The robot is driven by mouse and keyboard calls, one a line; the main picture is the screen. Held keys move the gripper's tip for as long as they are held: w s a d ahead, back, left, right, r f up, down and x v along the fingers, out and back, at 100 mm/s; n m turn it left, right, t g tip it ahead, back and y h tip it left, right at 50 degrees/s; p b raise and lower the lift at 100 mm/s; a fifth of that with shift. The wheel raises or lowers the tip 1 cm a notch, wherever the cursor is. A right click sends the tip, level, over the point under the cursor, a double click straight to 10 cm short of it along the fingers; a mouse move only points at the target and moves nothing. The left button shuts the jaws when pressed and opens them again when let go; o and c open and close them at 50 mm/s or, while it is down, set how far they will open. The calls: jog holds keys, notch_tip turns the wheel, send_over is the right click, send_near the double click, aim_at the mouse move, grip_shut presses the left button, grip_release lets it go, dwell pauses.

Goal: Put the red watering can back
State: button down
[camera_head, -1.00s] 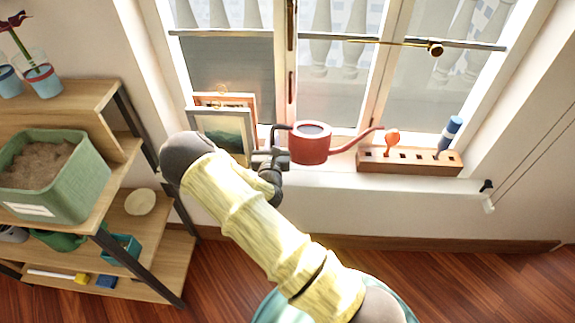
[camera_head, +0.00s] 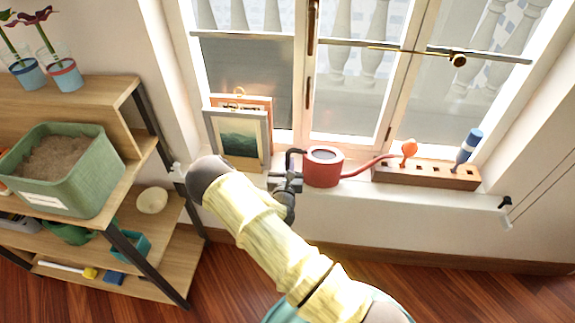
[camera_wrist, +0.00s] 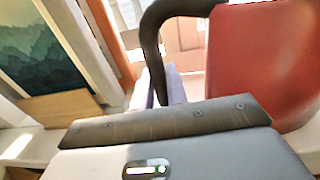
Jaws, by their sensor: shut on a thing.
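The red watering can (camera_head: 324,168) is upright at the window sill (camera_head: 350,200), with its long spout pointing right toward a wooden block. Its dark handle (camera_head: 290,158) is on the left side. My gripper (camera_head: 294,180) is at the handle, shut on it. In the wrist view the dark handle (camera_wrist: 153,50) rises from between the fingers, and the red body (camera_wrist: 262,65) fills the right side. The fingertips are mostly hidden behind the gripper housing. I cannot tell whether the can's base touches the sill.
Framed pictures (camera_head: 238,140) lean at the window just left of the handle. The wooden block (camera_head: 425,174) with holes holds an orange-topped item and a blue-handled tool (camera_head: 469,143), close to the spout. A shelf unit (camera_head: 165,262) with a green planter (camera_head: 90,175) stands left.

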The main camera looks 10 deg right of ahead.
jog(key=c, duration=1.4)
grip_release()
jog(key=shift+r, duration=0.1)
jog(key=v, duration=1.2)
jog(key=shift+p, duration=0.35)
